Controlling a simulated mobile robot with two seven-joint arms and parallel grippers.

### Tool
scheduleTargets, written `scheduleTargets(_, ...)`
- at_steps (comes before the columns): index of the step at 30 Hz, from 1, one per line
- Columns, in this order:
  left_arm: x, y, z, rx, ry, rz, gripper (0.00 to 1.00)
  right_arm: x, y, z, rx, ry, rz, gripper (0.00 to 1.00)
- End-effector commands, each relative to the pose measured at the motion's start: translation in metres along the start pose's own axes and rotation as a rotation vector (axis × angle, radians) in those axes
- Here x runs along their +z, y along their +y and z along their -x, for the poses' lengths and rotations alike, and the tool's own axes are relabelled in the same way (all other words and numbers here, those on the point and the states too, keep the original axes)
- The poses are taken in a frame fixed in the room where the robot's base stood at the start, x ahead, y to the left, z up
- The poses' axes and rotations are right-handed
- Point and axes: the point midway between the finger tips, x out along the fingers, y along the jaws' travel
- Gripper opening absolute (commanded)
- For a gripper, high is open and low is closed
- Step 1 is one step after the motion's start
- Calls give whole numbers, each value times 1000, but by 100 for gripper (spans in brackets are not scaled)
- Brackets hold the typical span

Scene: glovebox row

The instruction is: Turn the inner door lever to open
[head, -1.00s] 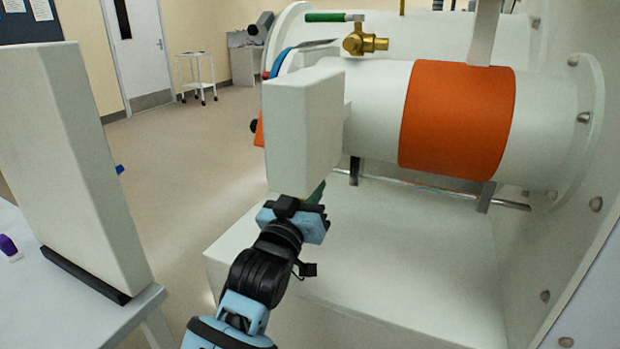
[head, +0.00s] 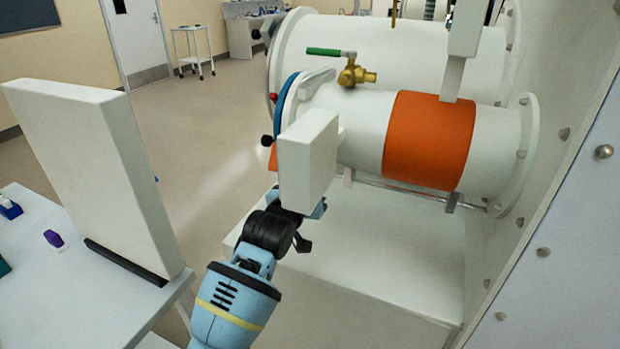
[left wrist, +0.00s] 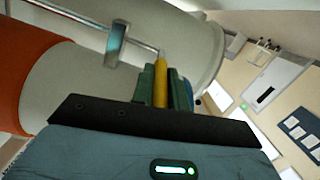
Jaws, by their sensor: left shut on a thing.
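My left gripper (head: 308,207) is beneath a white box (head: 305,165) in the head view, which hides most of its fingers. In the left wrist view its green fingers (left wrist: 162,78) are shut on a slim yellow handle (left wrist: 160,86). The white airlock tube (head: 365,115) with an orange band (head: 428,140) lies behind it. I cannot tell from these frames whether the yellow handle is the inner door lever. My right gripper is not in view.
A brass valve (head: 355,74) with a green handle (head: 324,51) sits above the tube. A larger white cylinder (head: 420,50) is behind. A white upright panel (head: 95,180) stands on the table (head: 75,290) at left. Open floor (head: 200,130) lies between.

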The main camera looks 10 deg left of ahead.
Motion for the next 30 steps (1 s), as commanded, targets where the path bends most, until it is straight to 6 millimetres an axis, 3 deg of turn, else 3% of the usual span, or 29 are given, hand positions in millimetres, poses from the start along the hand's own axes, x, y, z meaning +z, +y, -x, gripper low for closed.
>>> scheduleTargets(11,4,-1,0,-3,-20,1,0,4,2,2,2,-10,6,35)
scheduleTargets(12,4,0,0,-3,-19,1,18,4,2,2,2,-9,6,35)
scheduleTargets(17,2,0,0,-3,-15,0,37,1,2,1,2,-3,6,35)
scheduleTargets(26,0,0,2,-2,-11,0,37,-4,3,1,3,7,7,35)
scheduleTargets(30,-1,0,11,-2,-10,0,37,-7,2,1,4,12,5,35)
